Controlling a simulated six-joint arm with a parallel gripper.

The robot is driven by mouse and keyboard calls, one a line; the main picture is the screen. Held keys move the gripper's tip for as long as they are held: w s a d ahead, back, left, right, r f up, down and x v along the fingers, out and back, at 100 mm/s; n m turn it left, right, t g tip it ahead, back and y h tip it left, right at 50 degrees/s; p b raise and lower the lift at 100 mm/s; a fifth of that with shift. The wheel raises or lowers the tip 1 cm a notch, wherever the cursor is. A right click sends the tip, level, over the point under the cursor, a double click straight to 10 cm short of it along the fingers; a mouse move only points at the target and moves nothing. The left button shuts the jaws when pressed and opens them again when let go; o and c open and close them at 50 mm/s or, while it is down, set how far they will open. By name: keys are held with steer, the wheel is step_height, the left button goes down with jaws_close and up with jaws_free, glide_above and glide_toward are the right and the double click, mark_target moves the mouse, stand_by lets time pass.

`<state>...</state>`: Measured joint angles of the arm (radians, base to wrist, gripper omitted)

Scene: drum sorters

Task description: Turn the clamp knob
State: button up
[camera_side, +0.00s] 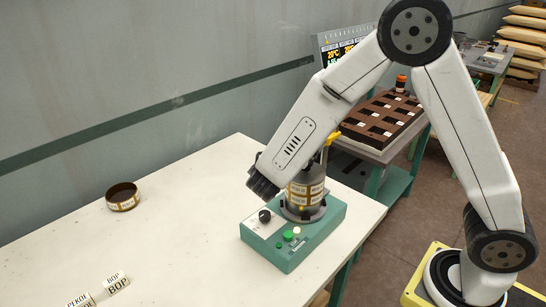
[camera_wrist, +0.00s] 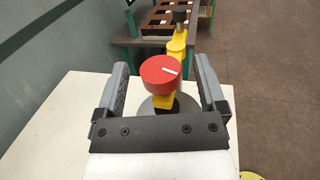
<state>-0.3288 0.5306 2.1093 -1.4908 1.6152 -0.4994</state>
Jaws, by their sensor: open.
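The red round clamp knob (camera_wrist: 158,69) shows in the wrist view with a white mark pointing right. It sits on a yellow block (camera_wrist: 163,102) above a grey round top. My gripper (camera_wrist: 162,63) is open, with one finger on each side of the knob and a visible gap at each side. In the side view my arm hides the knob. Part of the yellow clamp (camera_side: 331,138) shows behind my wrist. A labelled drum (camera_side: 304,192) stands on the green box (camera_side: 292,246) below.
The green box has a black dial (camera_side: 265,215) and green buttons on it. A brown ring (camera_side: 123,197) and white labelled blocks (camera_side: 116,284) lie on the white table (camera_side: 190,235). A brown tray (camera_side: 382,121) stands on a teal table behind. The table's left part is mostly clear.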

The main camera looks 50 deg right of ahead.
steer(key=v, duration=0.4)
steer(key=shift+a, duration=0.35)
steer(key=shift+s, duration=0.1)
steer(key=s+a+f+m+g+y, duration=0.45)
steer(key=s+f+m+y, duration=0.4)
steer(key=m+y, duration=0.75)
steer(key=shift+s+d+f+m+t+y, duration=0.3)
steer(key=shift+d+m+t, duration=0.15)
steer(key=shift+d+m, duration=0.3)
steer(key=shift+s+d+f+m+t+y, duration=0.15)
steer(key=shift+s+d+m+t, duration=0.15)
steer(key=shift+d+m+t, duration=0.4)
steer(key=shift+s+d+f+m+t+y, duration=0.25)
steer(key=shift+d+m, duration=0.3)
steer(key=shift+m, duration=0.4)
